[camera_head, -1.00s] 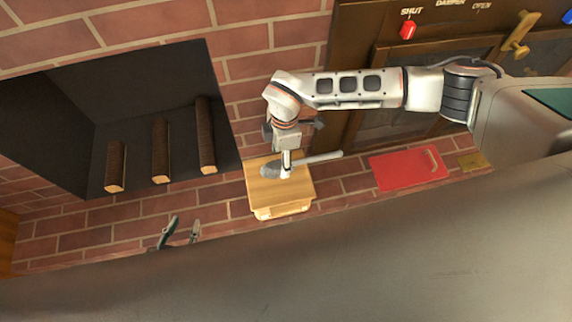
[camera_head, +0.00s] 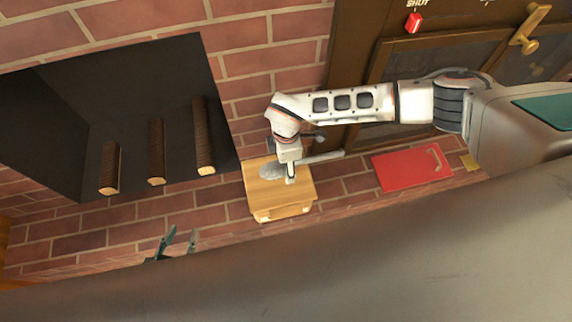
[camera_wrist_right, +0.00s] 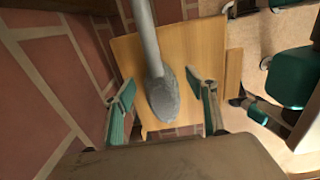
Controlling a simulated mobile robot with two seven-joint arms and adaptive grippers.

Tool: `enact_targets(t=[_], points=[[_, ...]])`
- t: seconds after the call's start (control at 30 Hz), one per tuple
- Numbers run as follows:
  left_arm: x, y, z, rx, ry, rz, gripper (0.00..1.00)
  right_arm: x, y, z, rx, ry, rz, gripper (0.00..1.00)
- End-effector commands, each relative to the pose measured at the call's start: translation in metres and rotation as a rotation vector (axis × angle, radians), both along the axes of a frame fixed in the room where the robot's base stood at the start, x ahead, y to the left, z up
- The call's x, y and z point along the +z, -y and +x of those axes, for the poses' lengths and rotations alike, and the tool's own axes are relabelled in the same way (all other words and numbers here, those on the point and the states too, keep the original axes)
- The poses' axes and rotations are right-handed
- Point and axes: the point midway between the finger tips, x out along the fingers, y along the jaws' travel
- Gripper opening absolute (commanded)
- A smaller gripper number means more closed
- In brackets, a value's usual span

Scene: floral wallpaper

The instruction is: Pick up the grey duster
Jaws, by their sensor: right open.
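The grey duster (camera_head: 271,171) lies on the wooden box (camera_head: 264,196), its pale handle pointing right in the head view. In the right wrist view the duster's grey fluffy head (camera_wrist_right: 163,100) shows over the wooden top, with the handle running up out of the picture. My right gripper (camera_head: 290,176) is over the box at the duster. In the right wrist view its open fingers (camera_wrist_right: 164,94) stand either side of the duster head, with gaps on both sides. My left gripper (camera_head: 178,242) is open and empty at the lower left, away from the duster.
A dark fireplace opening with several logs (camera_head: 157,155) is at the left. A red board (camera_head: 411,170) lies right of the box. A wooden frame with a red lever (camera_head: 414,22) stands behind my right arm. Brick floor lies around the box.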

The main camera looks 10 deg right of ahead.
Motion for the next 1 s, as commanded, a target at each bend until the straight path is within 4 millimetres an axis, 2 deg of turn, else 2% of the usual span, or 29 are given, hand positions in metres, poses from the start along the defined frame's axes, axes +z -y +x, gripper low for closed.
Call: enact_targets(t=[0.07,0.2,0.23,0.67,0.87,1.0], points=[[0.004,0.0,0.003,0.0,0.009,-0.002,0.32,0.002,0.0,0.001,0.0,0.002,0.001,0.54],[0.006,0.001,0.005,0.0,0.015,-0.003,0.32,0.002,0.0,0.001,0.001,0.002,0.001,0.18],[0.006,0.001,0.005,0.0,0.015,-0.003,0.32,0.002,-0.001,0.001,0.001,0.001,0.001,0.13],[0.002,0.001,0.003,0.0,0.005,-0.003,0.32,0.008,-0.001,0.001,0.001,0.003,0.002,0.13],[0.013,0.002,0.007,0.0,0.019,-0.009,0.32,0.034,-0.001,0.003,0.001,0.008,0.002,0.13],[0.026,0.005,0.011,0.001,0.034,-0.02,0.32,0.067,-0.001,0.004,0.001,0.012,0.003,0.13]])
